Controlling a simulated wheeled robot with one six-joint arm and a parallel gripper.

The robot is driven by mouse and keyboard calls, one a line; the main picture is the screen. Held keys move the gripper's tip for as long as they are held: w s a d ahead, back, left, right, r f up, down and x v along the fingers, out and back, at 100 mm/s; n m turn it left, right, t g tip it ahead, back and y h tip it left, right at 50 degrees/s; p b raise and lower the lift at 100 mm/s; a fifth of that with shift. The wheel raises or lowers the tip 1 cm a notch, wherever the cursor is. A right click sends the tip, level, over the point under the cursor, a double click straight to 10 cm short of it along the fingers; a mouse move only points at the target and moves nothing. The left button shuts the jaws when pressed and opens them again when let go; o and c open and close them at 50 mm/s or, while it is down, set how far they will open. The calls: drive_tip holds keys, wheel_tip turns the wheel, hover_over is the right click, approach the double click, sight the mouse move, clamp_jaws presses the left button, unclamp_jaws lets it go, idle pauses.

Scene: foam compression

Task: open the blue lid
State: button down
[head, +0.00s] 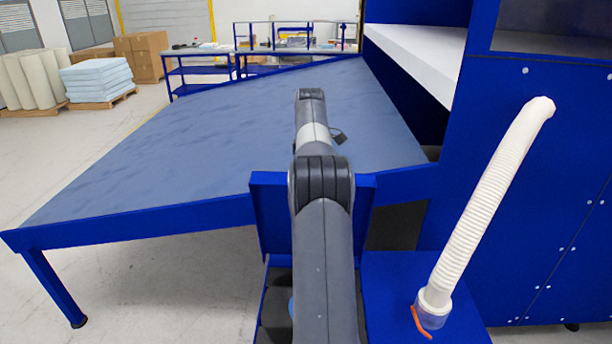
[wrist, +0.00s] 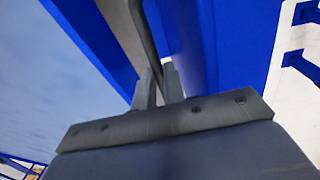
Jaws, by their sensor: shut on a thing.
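The blue lid (head: 270,215) shows as a raised, roughly upright panel on both sides of my arm in the head view. Below it, a dark opening shows beside the arm. In the wrist view, blue surfaces (wrist: 196,45) rise just beyond my gripper (wrist: 159,84). Its two grey fingers are close together on a thin grey bar (wrist: 143,30), which looks like the lid's handle. The bar runs up out of the picture. In the head view my arm hides the gripper, the handle and the middle of the lid.
A large blue-framed table (head: 190,150) lies behind the lid. A flat blue top (head: 410,290) is at the right, with a white ribbed hose (head: 490,200) rising from it to a tall blue cabinet (head: 560,220). Open floor (head: 170,270) lies to the left.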

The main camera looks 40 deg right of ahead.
drive_tip(key=shift+w+d+f, duration=0.15)
drive_tip(key=shift+f, duration=0.35)
drive_tip(key=c, duration=1.9)
unclamp_jaws()
drive_tip(key=shift+o, duration=1)
drive_tip(key=shift+w+d, duration=0.15)
drive_tip(key=shift+w, duration=0.1)
drive_tip(key=shift+o, duration=1.1)
drive_tip(key=shift+r, duration=0.2)
drive_tip(key=shift+s+a+r, duration=0.1)
drive_tip(key=shift+s+r, duration=0.05)
drive_tip(key=shift+r, duration=1.7)
drive_tip(key=shift+s+a+r, duration=0.1)
drive_tip(key=shift+r, duration=1.7)
